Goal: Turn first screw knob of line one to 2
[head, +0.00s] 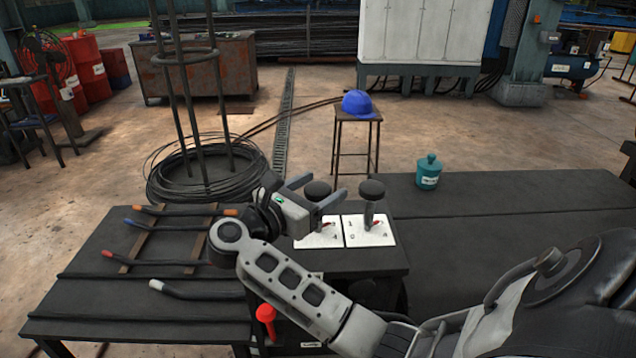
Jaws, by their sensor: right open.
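Two black screw knobs stand upright on stems above white dial plates on a dark box. The left knob (318,190) has its plate (318,236) partly hidden behind my gripper. The right knob (372,189) stands over a plate (369,232) with a red pointer and the marks 1, 0 and 4. My right gripper (317,191) is open, its fingers pointing right. In the picture the left knob's head shows between the fingertips; I cannot tell whether it touches them. The left dial's reading is too small and covered to tell. My left gripper is not in view.
A dark table at left holds a wooden rack with several colour-tipped rods (176,211). A red-headed handle (266,313) stands at the box's front. A teal pot (429,172) sits on the mostly bare right table. A stool with a blue cap (358,103) and coiled wire (205,180) are behind.

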